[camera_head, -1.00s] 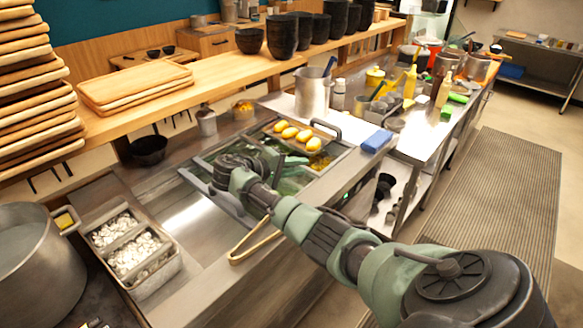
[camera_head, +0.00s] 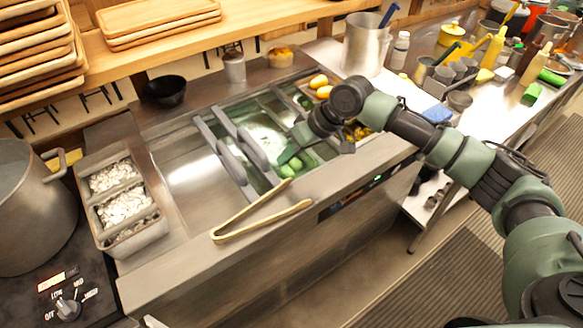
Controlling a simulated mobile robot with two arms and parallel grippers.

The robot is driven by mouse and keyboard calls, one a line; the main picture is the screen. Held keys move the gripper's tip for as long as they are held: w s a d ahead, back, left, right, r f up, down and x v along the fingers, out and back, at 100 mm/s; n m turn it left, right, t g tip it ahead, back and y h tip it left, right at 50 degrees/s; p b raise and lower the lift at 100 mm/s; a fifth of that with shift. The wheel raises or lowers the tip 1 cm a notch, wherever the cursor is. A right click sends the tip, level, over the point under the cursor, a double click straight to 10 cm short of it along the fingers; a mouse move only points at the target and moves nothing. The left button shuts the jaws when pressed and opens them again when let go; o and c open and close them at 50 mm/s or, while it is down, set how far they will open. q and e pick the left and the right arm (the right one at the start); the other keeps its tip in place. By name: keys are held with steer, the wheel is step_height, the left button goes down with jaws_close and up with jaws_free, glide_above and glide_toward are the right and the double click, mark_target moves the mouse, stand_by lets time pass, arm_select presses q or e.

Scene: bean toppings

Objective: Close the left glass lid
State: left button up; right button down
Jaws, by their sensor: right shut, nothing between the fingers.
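The prep counter has a glass-topped well with two long grey handle bars set side by side on a slant. The left glass lid's grey bar (camera_head: 222,155) lies on the left, next to bare steel. A second grey bar (camera_head: 245,138) runs close to its right. My right gripper (camera_head: 288,157) is shut and empty. It hangs over the green-looking well, to the right of both bars and apart from them as far as I can see. My right forearm hides part of the well's right end. My left gripper is not seen.
Wooden tongs (camera_head: 260,220) lie on the counter's front edge. A steel container of white pieces (camera_head: 125,205) and a large pot (camera_head: 30,215) stand at left. A black bowl (camera_head: 165,90) sits behind. Bare steel (camera_head: 185,160) lies left of the bars.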

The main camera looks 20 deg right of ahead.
steer(key=a, duration=0.1)
steer(key=a+f, duration=0.1)
steer(key=s+a+y+p, duration=0.1)
steer(key=shift+a+f+g, duration=0.2)
steer(key=shift+f+g, duration=0.1)
steer(key=shift+f, duration=0.1)
steer(key=p, duration=0.1)
glide_above(264, 189)
steer(key=f, duration=0.4)
steer(key=shift+d+f, duration=0.2)
steer(key=shift+f, duration=0.05)
steer(key=shift+w+a+f, duration=0.1)
steer(key=shift+a+f, duration=0.15)
steer(key=shift+f, duration=0.15)
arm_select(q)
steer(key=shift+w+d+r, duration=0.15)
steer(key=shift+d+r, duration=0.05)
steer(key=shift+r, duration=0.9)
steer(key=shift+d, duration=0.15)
